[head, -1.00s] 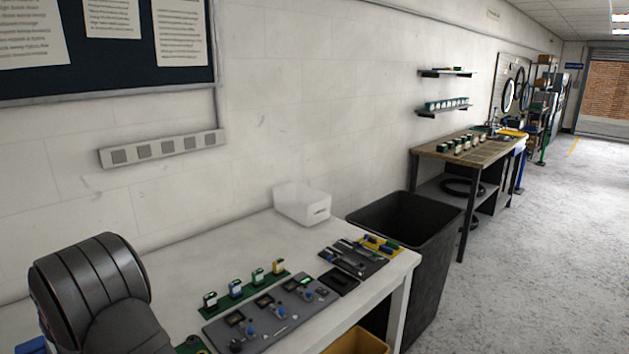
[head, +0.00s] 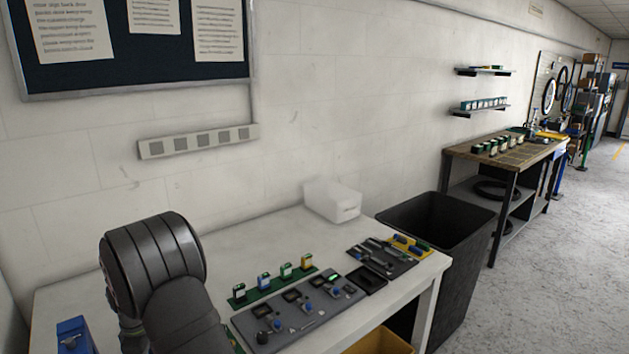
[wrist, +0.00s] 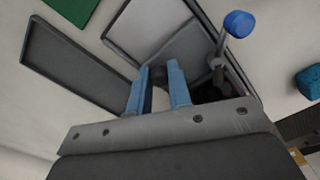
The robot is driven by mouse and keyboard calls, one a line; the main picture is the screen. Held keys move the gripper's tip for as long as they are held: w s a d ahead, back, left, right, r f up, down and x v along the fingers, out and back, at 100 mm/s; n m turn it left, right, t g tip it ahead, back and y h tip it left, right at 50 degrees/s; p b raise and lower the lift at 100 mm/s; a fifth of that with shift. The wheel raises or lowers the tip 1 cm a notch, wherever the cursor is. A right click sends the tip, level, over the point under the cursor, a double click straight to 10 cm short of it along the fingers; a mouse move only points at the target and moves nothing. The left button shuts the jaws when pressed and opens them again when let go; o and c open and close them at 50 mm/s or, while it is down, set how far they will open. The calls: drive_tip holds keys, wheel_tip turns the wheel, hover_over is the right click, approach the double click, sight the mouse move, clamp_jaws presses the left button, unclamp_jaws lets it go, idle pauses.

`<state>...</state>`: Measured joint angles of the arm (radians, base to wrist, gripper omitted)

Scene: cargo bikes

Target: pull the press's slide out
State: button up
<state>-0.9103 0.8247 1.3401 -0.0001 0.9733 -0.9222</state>
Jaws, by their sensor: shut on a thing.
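A lever with a round blue end (wrist: 238,23) stands to the right of the plate, apart from the fingers. In the head view my own arm hides the gripper and whatever it holds.
A dark grey panel (wrist: 75,65) lies left of the plate, and a blue block (wrist: 308,82) is at right. In the head view the white bench (head: 265,245) carries a grey control board (head: 290,315), a white box (head: 333,201) and tool trays. A black bin (head: 435,225) stands beyond its end.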

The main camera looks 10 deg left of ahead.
drive_tip(key=shift+w+d+f, duration=0.2)
drive_tip(key=shift+w+d, duration=0.6)
drive_tip(key=shift+d, duration=0.15)
drive_tip(key=shift+w+d+f, duration=0.15)
drive_tip(key=shift+w+d, duration=0.65)
drive_tip(key=shift+d, duration=0.15)
drive_tip(key=o, duration=0.7)
wheel_tip(320, 180, up, 8)
drive_tip(key=shift+w+a, duration=0.1)
drive_tip(key=shift+w, duration=0.05)
drive_tip(key=shift+f, duration=3.8)
